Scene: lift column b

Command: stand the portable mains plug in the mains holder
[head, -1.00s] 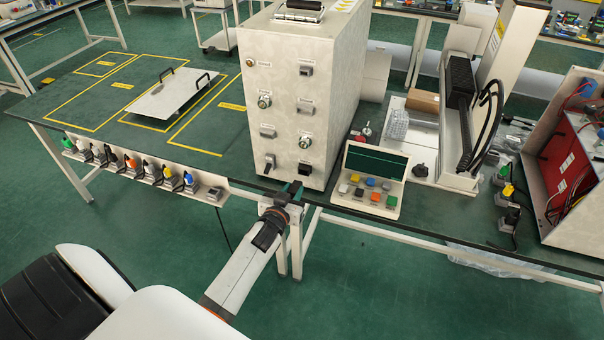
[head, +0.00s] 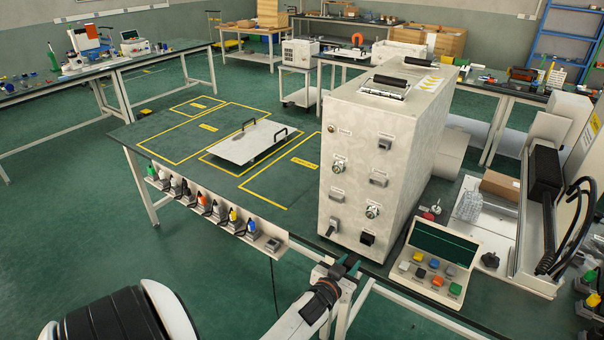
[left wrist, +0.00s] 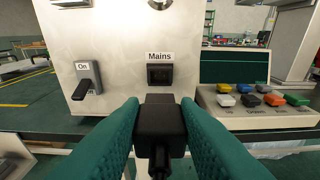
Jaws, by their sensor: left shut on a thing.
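My left gripper (head: 347,266) is shut on a black plug, whose cable end faces the camera in the left wrist view (left wrist: 160,122). The green fingers press on both its sides. The plug is just in front of and below the black socket marked "Mains" (left wrist: 160,75), which also shows on the cabinet front in the head view (head: 367,239). The socket face looks uncovered. A rail (head: 225,222) of holders runs along the table's front edge. Its rightmost holder (head: 272,243) looks empty; several others hold coloured plugs. Holder labels are too small to read. My right gripper is not in view.
The tall pale cabinet (head: 350,160) stands at the table edge, with a switch marked "On" (left wrist: 86,80). A button box (head: 435,262) is to its right. A white plate with handles (head: 243,142) lies on the green tabletop. Floor before the rail is clear.

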